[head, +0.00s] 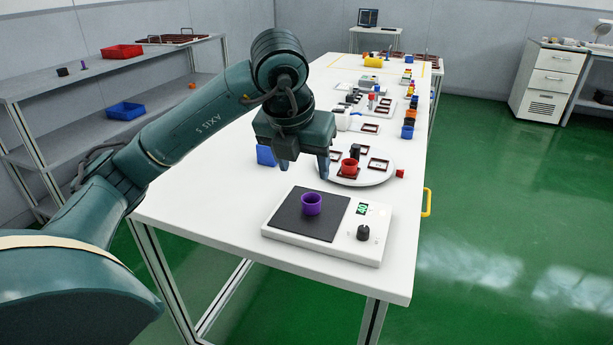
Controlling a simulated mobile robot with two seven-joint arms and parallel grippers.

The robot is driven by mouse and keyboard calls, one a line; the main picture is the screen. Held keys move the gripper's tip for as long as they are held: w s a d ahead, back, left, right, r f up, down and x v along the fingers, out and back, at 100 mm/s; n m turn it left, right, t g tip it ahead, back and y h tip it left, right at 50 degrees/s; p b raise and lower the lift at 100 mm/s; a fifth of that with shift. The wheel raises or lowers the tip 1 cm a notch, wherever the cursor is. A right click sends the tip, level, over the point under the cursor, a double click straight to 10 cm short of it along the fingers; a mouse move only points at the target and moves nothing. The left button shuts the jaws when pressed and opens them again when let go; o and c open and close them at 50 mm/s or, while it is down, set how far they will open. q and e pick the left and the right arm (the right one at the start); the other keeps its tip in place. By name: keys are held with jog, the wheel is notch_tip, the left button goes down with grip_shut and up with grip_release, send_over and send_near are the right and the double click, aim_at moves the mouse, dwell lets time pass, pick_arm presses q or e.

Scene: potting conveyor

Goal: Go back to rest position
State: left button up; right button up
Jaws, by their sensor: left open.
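My left gripper (304,170) hangs from my left arm above the white table, with its two fingers pointing down and apart. Nothing shows between the fingers. It is behind and above a purple pot (311,204), clear of it. The purple pot stands upright on the black pad of a white device (322,258) with a green display and a black knob. My right gripper is not in view.
A round white plate (388,175) behind the device carries a red pot (349,167) and small brown trays. A blue block (266,155) stands beside my gripper. Several small items line the table (215,200) farther back. Shelving is at left; green floor is free at right.

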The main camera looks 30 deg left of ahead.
pick_arm(q)
jog(key=shift+v, duration=0.75)
